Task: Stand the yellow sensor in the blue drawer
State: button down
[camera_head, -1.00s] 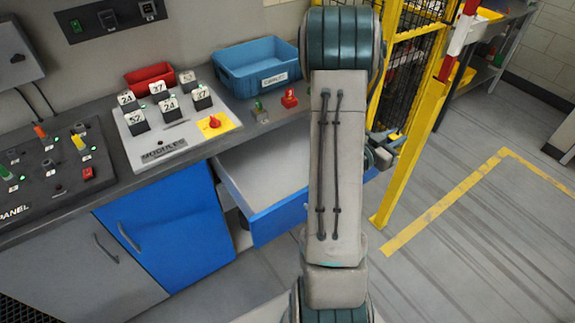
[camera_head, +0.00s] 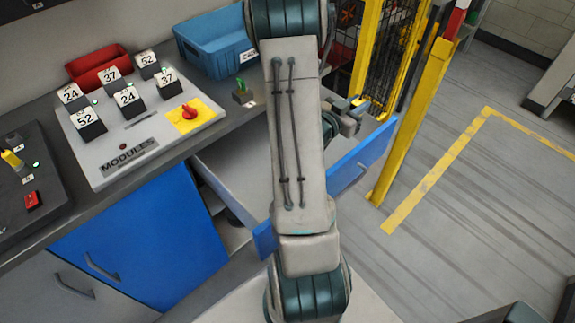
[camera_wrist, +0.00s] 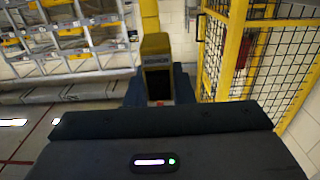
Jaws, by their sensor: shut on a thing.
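The yellow sensor (camera_wrist: 155,47), a yellow block with a black lower face, is held upright in my gripper (camera_wrist: 157,100) in the wrist view. A small yellow part of the sensor (camera_head: 358,101) also shows at my gripper (camera_head: 350,112) in the head view. My gripper is shut on it, above the right part of the drawer; the exact height is hard to tell. The blue drawer (camera_head: 352,168) is pulled open below the worktop, with a pale grey inside. My arm hides the drawer's middle, so its contents there cannot be seen.
A yellow post (camera_head: 410,125) and mesh fence stand close to the right of the drawer. The worktop bears a module panel (camera_head: 125,150), a blue bin (camera_head: 212,50) and a red bin (camera_head: 98,68). A blue cabinet door (camera_head: 145,245) is left of the drawer. Floor at right is clear.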

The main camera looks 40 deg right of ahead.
jog(key=w+a+f+p, duration=0.2)
jog(key=w+a+f, duration=0.3)
jog(key=w+f, duration=0.5)
jog(key=shift+w+a+f, duration=0.2)
jog(key=shift+a+f, duration=0.1)
jog(key=shift+f, duration=0.4)
jog(key=shift+f+b, duration=0.4)
jog(key=shift+f+b, duration=0.25)
jog(key=shift+b, duration=0.1)
jog(key=shift+r, duration=0.1)
jog(key=c, duration=1.3)
grip_release()
jog(key=shift+o, duration=0.2)
